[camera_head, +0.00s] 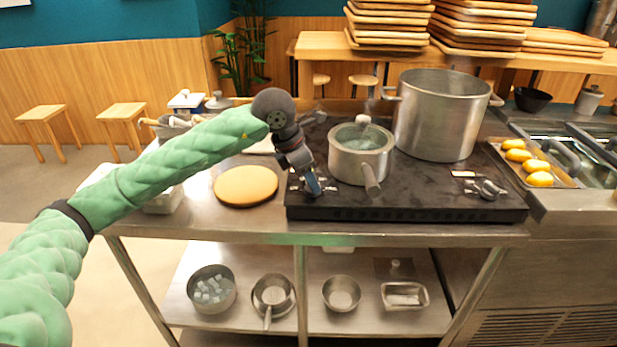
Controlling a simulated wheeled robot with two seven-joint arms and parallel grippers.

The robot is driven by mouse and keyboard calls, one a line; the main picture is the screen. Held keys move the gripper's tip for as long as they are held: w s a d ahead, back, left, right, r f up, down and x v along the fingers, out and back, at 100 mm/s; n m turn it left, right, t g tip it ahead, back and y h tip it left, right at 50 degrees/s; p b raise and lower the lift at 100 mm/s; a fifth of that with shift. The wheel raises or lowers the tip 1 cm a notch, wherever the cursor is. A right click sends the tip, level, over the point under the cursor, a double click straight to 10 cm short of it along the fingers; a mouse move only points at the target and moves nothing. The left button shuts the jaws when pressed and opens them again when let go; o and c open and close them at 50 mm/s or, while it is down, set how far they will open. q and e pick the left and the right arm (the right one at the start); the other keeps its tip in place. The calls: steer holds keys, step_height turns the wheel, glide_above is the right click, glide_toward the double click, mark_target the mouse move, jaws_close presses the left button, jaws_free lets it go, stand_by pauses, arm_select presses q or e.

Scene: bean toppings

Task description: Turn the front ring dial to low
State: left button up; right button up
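A black two-burner stove (420,206) stands on the steel table. My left gripper (313,187) reaches down to the stove's front left corner, where it covers the spot of the left control; the dial there is mostly hidden. I cannot tell whether the fingers are closed on it. Another dial (488,188) shows at the stove's front right. A small lidded pot (361,152) sits on the stove just right of my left gripper, its handle pointing forward. My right gripper is not in view.
A large steel pot (440,115) stands at the stove's back right. A round tan board (246,186) lies left of the stove. A tray (500,150) of yellow items is at the right. Bowls and a pan (273,293) sit on the lower shelf.

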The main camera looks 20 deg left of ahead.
arm_select(q)
steer(key=shift+o, duration=1.1)
steer(key=b+v, duration=0.1)
steer(key=v, duration=0.6)
steer(key=shift+r, duration=0.35)
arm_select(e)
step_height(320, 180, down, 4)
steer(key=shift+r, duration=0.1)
arm_select(q)
steer(key=shift+s+a, duration=0.1)
